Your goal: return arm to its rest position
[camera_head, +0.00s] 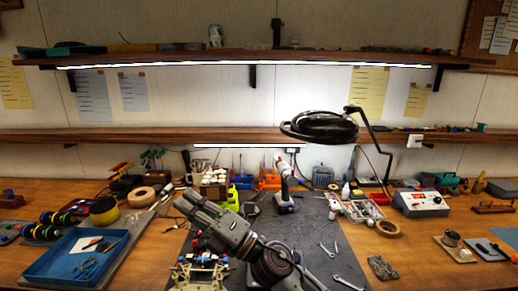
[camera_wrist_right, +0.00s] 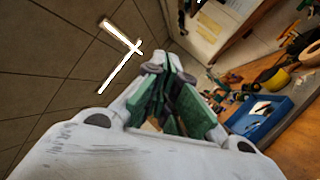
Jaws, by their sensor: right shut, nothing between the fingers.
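My right gripper (camera_head: 184,202) is above the left part of the dark work mat in the head view, pointing up and to the left. Its fingers are together with nothing between them. In the right wrist view the closed green-padded fingers (camera_wrist_right: 160,68) show in the middle, with a ceiling or wall behind them. My right arm comes in from the bottom centre and covers part of the mat. My left gripper is not in view. A beige car chassis (camera_head: 198,276) lies at the bottom of the mat, partly cut off by the frame edge.
A blue tray (camera_head: 60,268) with tools stands at left; it also shows in the right wrist view (camera_wrist_right: 262,122). A magnifier lamp (camera_head: 320,127) hangs above the bench. A cordless screwdriver (camera_head: 284,203) stands behind my arm. Wrenches (camera_head: 345,284) lie on the mat at right.

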